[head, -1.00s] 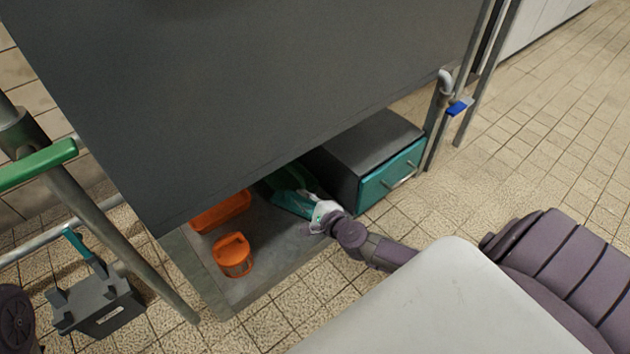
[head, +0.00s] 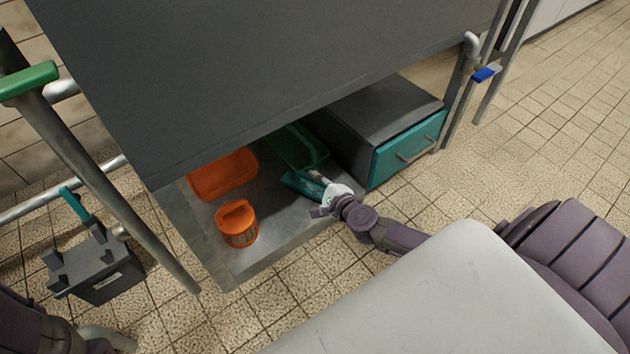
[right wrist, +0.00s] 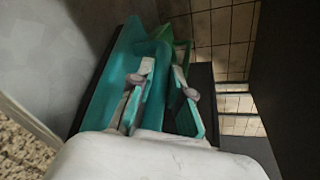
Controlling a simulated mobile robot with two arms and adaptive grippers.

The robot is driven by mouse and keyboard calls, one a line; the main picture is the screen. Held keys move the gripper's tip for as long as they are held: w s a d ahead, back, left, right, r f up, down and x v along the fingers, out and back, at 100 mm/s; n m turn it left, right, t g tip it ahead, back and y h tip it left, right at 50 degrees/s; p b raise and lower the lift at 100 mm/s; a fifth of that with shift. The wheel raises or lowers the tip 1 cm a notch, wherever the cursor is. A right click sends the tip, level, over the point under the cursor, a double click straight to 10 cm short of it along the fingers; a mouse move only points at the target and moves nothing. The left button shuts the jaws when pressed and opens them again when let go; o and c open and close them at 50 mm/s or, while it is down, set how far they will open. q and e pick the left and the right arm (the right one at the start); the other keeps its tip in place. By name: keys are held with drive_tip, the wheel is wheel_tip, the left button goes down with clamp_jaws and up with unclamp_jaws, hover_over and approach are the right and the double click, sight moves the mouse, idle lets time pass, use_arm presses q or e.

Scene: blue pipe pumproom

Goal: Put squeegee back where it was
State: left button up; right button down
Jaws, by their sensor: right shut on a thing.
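The squeegee is a teal piece with a dark edge (right wrist: 106,80) in the right wrist view. It lies along my right gripper (right wrist: 163,85), whose fingers are closed on it. In the head view my right gripper (head: 318,187) is low under the dark counter, just above the grey shelf (head: 275,235). The teal of the squeegee and the fingers merge there, so its exact outline is unclear. My left gripper is not in view.
An open green container (head: 298,147) lies behind the gripper. An orange bin (head: 222,174) and orange basket (head: 238,224) stand to the left. A teal-fronted drawer unit (head: 408,150) stands close on the right. The dark counter (head: 270,75) overhangs the shelf.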

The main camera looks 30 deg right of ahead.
drive_tip(key=shift+f+b, duration=0.45)
drive_tip(key=shift+f, duration=0.05)
drive_tip(key=c, duration=1)
unclamp_jaws()
drive_tip(key=shift+s, duration=0.15)
drive_tip(key=v, duration=1.1)
drive_tip(key=shift+s+r, duration=0.1)
drive_tip(key=shift+s, duration=0.25)
